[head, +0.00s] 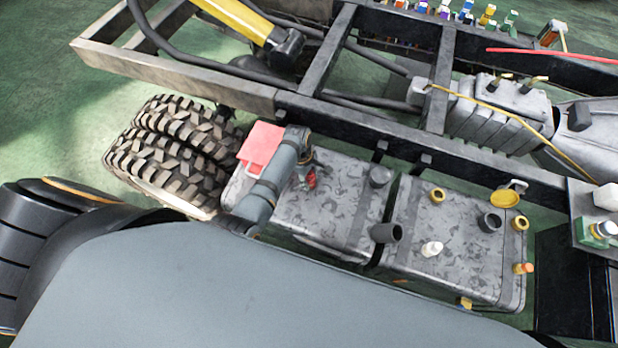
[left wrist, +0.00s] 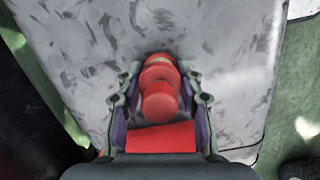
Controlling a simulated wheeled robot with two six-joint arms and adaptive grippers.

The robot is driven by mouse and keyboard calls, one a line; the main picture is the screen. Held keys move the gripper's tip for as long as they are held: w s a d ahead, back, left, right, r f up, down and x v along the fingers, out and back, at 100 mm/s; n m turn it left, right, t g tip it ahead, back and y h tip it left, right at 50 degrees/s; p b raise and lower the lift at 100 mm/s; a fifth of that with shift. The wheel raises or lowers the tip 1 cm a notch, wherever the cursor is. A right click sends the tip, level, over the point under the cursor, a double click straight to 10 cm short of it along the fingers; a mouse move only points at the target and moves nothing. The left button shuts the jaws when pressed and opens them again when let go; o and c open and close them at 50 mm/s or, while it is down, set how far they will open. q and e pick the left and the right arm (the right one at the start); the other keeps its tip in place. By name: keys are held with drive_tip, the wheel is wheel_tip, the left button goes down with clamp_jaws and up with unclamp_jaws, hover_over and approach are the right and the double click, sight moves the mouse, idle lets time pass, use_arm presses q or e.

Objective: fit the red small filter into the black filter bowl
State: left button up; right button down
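The red small filter (head: 311,180) sits between the fingertips of my left gripper (head: 307,172), above the grey mottled tank top. In the left wrist view the red small filter (left wrist: 159,88) lies between the two fingers of my left gripper (left wrist: 160,72), which appear closed on its sides. Its lower end is hard to see. Three dark cups stand to the right on the tanks: one (head: 380,176) near the gap, a darker tilted-looking one (head: 385,232), and one (head: 489,221) further right. I cannot tell which is the black filter bowl. My right gripper is not in view.
A pink-red flat thing (head: 262,142) lies by the left tank edge, beside my arm. Chassis rails (head: 350,130) run behind; tyres (head: 170,150) stand left.

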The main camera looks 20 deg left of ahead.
use_arm(q)
drive_tip(key=o, duration=0.4)
drive_tip(key=shift+o, duration=0.2)
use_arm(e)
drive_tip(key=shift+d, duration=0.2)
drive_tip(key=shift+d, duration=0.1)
use_arm(q)
drive_tip(key=shift+r, duration=0.3)
wheel_tip(320, 180, up, 12)
drive_tip(key=a+p, duration=0.1)
drive_tip(key=a, duration=0.1)
drive_tip(key=shift+w+f, duration=0.25)
drive_tip(key=shift+w, duration=0.05)
drive_tip(key=shift+o, duration=0.5)
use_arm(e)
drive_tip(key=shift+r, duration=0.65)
